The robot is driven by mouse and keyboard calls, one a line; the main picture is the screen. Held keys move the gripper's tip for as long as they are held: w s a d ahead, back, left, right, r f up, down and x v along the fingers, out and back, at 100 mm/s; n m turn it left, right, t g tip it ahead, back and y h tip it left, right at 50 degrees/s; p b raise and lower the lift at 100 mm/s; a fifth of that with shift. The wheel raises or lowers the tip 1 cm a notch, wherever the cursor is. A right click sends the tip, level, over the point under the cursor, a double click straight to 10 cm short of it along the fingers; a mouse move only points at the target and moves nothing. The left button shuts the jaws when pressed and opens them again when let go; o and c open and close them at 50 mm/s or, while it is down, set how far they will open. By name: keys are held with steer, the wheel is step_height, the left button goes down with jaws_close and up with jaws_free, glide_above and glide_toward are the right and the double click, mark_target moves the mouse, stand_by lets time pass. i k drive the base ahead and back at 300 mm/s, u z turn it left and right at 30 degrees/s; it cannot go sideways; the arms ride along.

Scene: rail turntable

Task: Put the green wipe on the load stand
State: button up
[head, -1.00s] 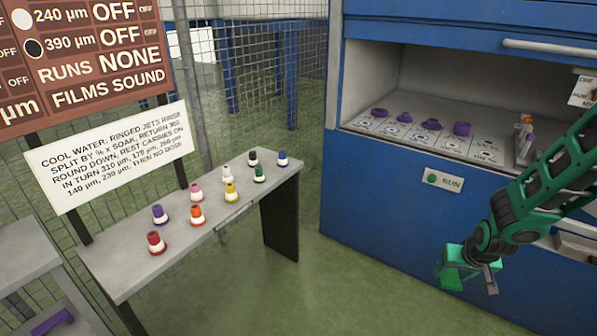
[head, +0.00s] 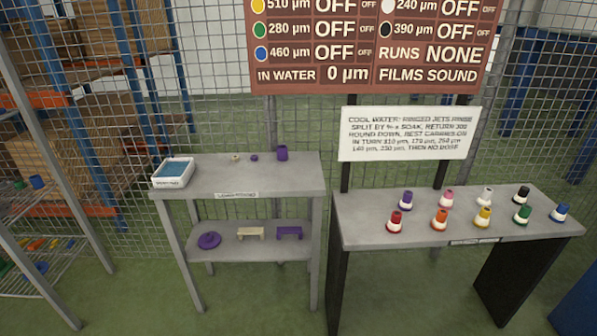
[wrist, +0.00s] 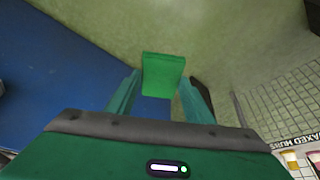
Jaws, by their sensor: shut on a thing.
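My gripper (wrist: 159,84) shows only in the wrist view, its two fingers closed on the green wipe (wrist: 163,68), a flat green block held between the tips. Blue and green-grey surfaces show behind it. In the head view, a grey two-level stand (head: 215,180) with a small label on its front edge stands left of centre; the label is too blurred to read surely, so I cannot be certain it is the load stand. Neither the gripper nor the wipe shows in the head view.
The stand's top holds a white tray (head: 187,180) with a blue inside at the left and small purple and beige pieces at the back; its middle and front are clear. A wire rack (head: 45,285) is far left.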

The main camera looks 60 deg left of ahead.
mark_target(297, 177)
steer(key=z, duration=0.05)
steer(key=i, duration=0.4)
steer(key=u, duration=2.5)
steer(key=i, duration=0.7)
steer(key=z, duration=0.1)
steer(key=k, duration=0.9)
steer(key=u, duration=0.1)
